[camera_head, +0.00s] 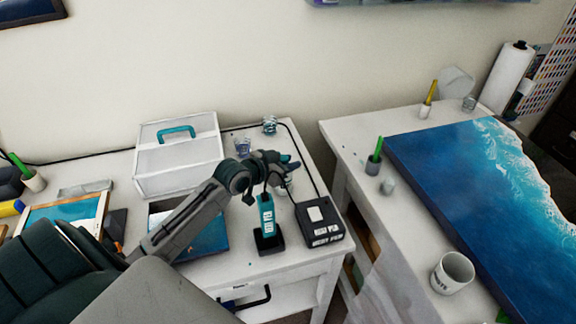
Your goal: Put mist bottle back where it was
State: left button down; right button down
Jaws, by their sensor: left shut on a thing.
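My left gripper (287,167) reaches in from the left over the back right part of the white side table. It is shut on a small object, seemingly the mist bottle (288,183). Only a little pale blue of it shows, as the fingers and wrist hide most of it. I cannot tell whether it touches the tabletop. A teal, labelled tool (267,216) stands upright in a black base just in front of the gripper. My right gripper is not in view.
A black labelled box (319,221) with a cable sits to the right of the teal tool. A gap separates this table from the right table with the blue resin panel (455,180).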

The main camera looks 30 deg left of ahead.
pick_arm(q)
jog(key=c, duration=1.6)
grip_release()
jog(key=shift+f, duration=0.1)
jog(key=o, duration=0.3)
jog(key=shift+o, duration=0.7)
